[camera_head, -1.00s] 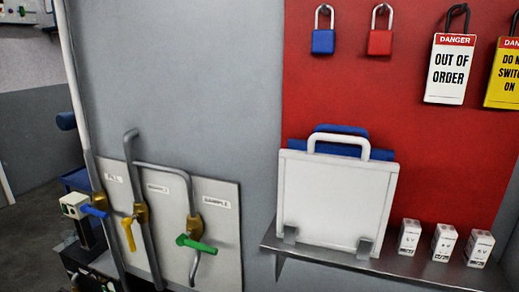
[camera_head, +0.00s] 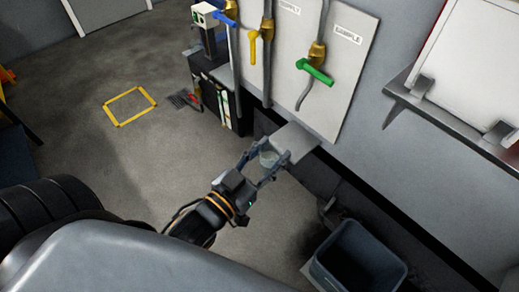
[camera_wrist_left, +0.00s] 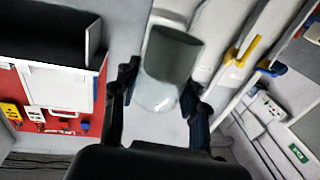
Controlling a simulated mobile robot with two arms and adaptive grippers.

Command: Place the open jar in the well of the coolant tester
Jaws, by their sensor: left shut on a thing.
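My left gripper (camera_head: 262,163) is shut on a clear jar (camera_head: 268,158), held in front of the small grey shelf below the green-handled valve. In the left wrist view the jar (camera_wrist_left: 158,92) stands between the two fingers, with a dark grey cylindrical part (camera_wrist_left: 174,55) at its far end; I cannot tell whether that is part of the jar. A white-topped device (camera_head: 204,14) with dark and green marks, at the upper left of the valve panel, may be the coolant tester. Its well cannot be made out. My right gripper is not in view.
The valve panel (camera_head: 345,75) carries blue, yellow and green handles. A small grey shelf (camera_head: 300,141) juts out below it. A blue-grey bin (camera_head: 358,262) stands on the floor at lower right. A yellow square (camera_head: 130,106) marks clear floor at left.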

